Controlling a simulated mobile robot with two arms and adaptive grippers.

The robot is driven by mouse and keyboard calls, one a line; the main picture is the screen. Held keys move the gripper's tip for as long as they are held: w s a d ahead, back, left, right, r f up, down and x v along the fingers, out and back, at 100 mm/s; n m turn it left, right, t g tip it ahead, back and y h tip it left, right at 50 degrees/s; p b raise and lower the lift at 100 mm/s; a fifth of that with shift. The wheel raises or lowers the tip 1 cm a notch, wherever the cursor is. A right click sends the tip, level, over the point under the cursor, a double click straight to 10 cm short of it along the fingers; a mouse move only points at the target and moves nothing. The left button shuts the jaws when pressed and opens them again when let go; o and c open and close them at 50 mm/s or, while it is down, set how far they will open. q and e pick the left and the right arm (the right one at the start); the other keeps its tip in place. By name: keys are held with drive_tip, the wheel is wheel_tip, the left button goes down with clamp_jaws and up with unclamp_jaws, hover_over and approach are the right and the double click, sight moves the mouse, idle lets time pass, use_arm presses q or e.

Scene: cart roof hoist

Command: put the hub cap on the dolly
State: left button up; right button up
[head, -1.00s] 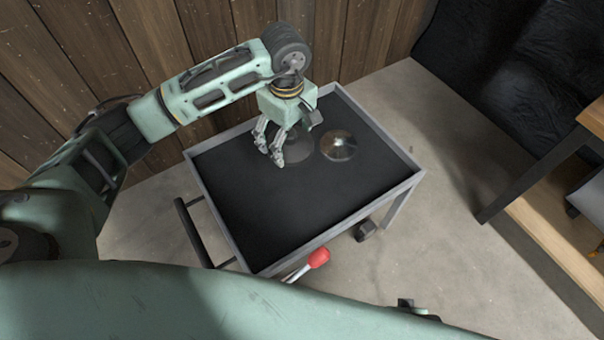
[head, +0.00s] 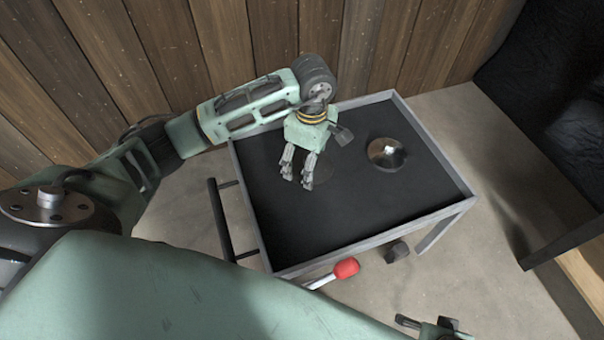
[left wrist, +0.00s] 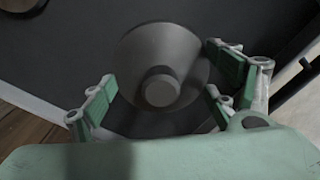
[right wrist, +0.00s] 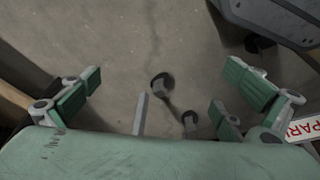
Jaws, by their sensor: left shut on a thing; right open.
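The dolly is a grey-framed cart (head: 345,247) with a flat black top, in the middle of the head view. My left gripper (head: 297,180) is over the left part of its top. It is shut on a dark grey round cap with a raised centre knob, which I take as the hub cap (left wrist: 165,50); in the head view it shows dimly beside the fingers (head: 325,172). I cannot tell whether it touches the top. A shiny domed metal disc (head: 387,154) lies on the cart to its right. My right gripper (right wrist: 180,95) is open and empty above the floor.
A red-ended lever (head: 346,267) sticks out at the cart's near side, and a dark handle (head: 220,220) at its left. A wooden wall (head: 220,40) stands behind. A dark-legged bench (head: 565,240) is at the right.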

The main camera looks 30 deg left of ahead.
sight(299, 166)
use_arm(q)
drive_tip(key=shift+s+a+f, duration=0.9)
drive_tip(key=shift+a, duration=0.15)
wheel_tip(299, 166, down, 4)
drive_tip(key=shift+r+b, duration=0.25)
drive_tip(key=shift+b, duration=0.15)
drive_tip(key=shift+f, duration=0.15)
use_arm(e)
wheel_tip(299, 166, up, 3)
drive_tip(key=shift+f, duration=0.1)
use_arm(q)
drive_tip(key=shift+f, duration=0.1)
drive_tip(key=o, duration=1.2)
use_arm(e)
drive_tip(key=shift+d+r, duration=0.1)
drive_tip(key=shift+r, duration=0.1)
drive_tip(key=shift+w+r, duration=0.1)
use_arm(q)
wheel_tip(299, 166, up, 12)
drive_tip(key=shift+r+p, duration=0.1)
drive_tip(key=shift+p, duration=0.8)
use_arm(e)
wheel_tip(299, 166, down, 7)
drive_tip(key=shift+s, duration=0.35)
